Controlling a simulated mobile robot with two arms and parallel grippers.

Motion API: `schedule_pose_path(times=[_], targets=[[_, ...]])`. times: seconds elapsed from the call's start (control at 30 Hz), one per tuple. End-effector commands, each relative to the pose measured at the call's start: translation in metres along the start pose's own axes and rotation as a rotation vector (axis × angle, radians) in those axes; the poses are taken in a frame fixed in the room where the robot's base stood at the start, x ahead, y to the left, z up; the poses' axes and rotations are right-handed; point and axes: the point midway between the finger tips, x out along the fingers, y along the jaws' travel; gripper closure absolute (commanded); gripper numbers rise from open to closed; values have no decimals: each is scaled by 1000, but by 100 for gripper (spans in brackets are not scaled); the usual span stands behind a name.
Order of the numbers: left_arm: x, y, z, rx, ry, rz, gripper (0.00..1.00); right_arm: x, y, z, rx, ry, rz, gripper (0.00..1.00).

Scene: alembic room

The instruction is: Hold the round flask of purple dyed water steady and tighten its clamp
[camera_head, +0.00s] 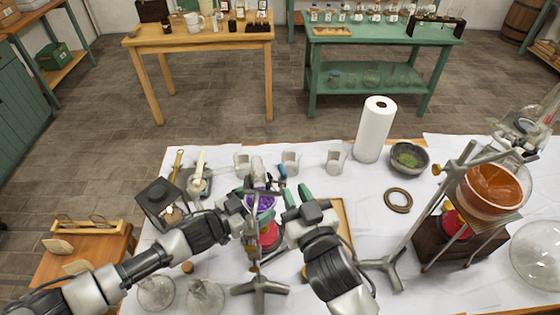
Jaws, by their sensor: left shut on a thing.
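The round flask of purple dyed water (262,203) stands on a metal stand (259,286) at the front middle of the white-covered table. My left gripper (247,195) reaches in from the left and is shut on the flask, partly covering it. A clamp with a blue knob (281,172) shows just behind and right of the flask's neck. My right gripper (297,193) is right of the flask, its two green fingertips apart, close to the clamp but not clearly touching it. A red burner-like thing (269,236) sits under the flask. The clamp's grip on the neck is mostly hidden.
A stand with a flask of orange liquid (490,190) fills the right side. A dark lantern (160,203) stands left; glass flasks (205,297) lie in front.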

Motion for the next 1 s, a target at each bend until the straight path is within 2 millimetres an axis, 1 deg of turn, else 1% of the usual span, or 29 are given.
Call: schedule_pose_path(times=[0.03,0.2,0.3,0.43,0.6,0.87,0.9,0.97,1.0], targets=[[0,0,-1,1,2,1,29,12,0,-1,-2,4,-1,77],[0,0,-1,1,2,0,29,47,0,-1,-2,2,1,77],[0,0,-1,0,2,0,29,65,0,-1,-2,1,1,77],[0,0,-1,0,2,0,29,83,0,-1,0,0,1,77],[0,0,-1,0,1,0,29,94,0,0,0,-1,1,77],[0,0,-1,0,1,0,29,96,0,0,1,-1,1,77],[0,0,-1,0,1,0,29,96,0,0,1,-1,1,78],[0,0,-1,0,1,0,29,96,0,0,1,-1,1,87],[0,0,-1,0,1,0,29,96,0,0,1,-1,1,93]])
